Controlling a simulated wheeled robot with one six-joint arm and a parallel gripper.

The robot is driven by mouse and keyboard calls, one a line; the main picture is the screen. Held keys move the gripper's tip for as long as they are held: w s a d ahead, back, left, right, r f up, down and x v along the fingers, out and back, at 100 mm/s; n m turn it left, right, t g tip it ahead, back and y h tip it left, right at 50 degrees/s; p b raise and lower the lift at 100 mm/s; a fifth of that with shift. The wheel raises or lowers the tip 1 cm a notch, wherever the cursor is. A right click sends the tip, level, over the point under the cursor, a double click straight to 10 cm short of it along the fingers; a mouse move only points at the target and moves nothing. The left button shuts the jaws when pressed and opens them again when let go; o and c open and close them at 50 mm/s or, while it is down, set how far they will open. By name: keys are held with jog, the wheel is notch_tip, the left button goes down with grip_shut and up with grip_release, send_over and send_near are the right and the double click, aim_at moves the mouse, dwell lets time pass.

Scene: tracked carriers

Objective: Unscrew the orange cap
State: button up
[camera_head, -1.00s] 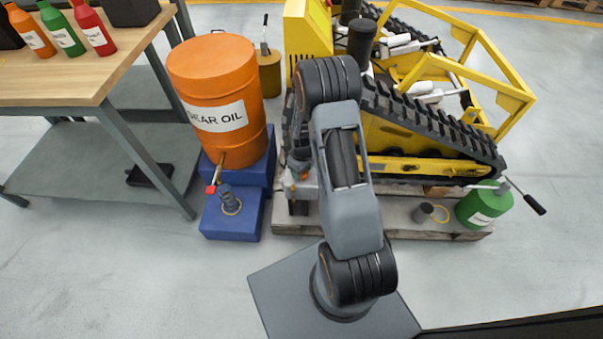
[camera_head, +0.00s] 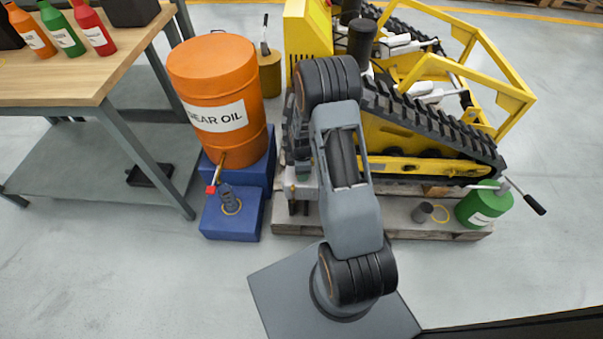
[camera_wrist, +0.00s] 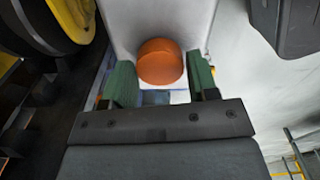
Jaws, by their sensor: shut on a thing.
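The orange cap (camera_wrist: 160,64) is round and sits against a pale grey housing (camera_wrist: 180,18) in the wrist view. My gripper (camera_wrist: 162,76) has green finger pads on both sides of the cap, and it is shut on it. In the head view my gripper (camera_head: 302,171) is low beside the tracked carrier (camera_head: 400,140), at the front left end of its track. There the cap is hidden behind the finger and my arm. How far the cap is turned cannot be told.
An orange gear oil drum (camera_head: 212,80) stands on blue blocks (camera_head: 230,222) to the left, with a tap and a small jug (camera_head: 230,200) in front. A wooden pallet (camera_head: 400,227) lies under the carrier. A green can (camera_head: 484,207) stands at its right end.

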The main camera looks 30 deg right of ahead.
jog(key=n, duration=0.3)
jog(key=shift+n, duration=0.3)
jog(key=o, duration=0.7)
